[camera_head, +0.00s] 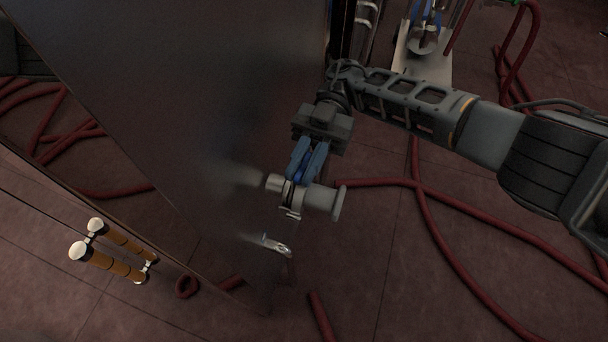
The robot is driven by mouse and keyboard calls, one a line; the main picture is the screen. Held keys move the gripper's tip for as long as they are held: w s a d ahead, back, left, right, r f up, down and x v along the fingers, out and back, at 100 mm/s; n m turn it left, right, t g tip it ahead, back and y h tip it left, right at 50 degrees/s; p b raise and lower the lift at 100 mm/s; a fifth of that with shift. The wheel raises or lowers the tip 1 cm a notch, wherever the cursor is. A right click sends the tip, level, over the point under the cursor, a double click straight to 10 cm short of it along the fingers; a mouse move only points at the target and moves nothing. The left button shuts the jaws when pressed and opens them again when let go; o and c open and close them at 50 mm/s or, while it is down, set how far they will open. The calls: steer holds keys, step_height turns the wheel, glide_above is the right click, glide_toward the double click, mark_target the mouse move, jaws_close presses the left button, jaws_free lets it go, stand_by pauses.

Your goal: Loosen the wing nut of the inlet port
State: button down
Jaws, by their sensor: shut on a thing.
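The inlet port (322,201) is a short grey pipe stub with a flared end, standing out from the dark panel in the middle of the view. A clamp ring (288,196) goes around it close to the panel. My gripper (303,173) comes down from above with its blue fingers at the top of this clamp. The fingers are shut on the wing nut there. The nut itself is mostly hidden between and behind the fingers, so how far it is turned cannot be told.
A large dark panel (190,70) fills the left and centre. A small metal lever (275,246) sits below the port. Two orange handles with pale ends (118,240) are at lower left. Red hoses (440,240) lie across the floor, and a pale stand (424,62) is at the back.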

steer(key=shift+s+n+g+h+b, duration=0.1)
steer(key=shift+n+g+h+b, duration=0.2)
steer(key=shift+n+h+b, duration=0.75)
steer(key=shift+m+b, duration=0.3)
steer(key=shift+m, duration=0.15)
steer(key=c, duration=1.2)
jaws_free()
steer(key=shift+o, duration=0.2)
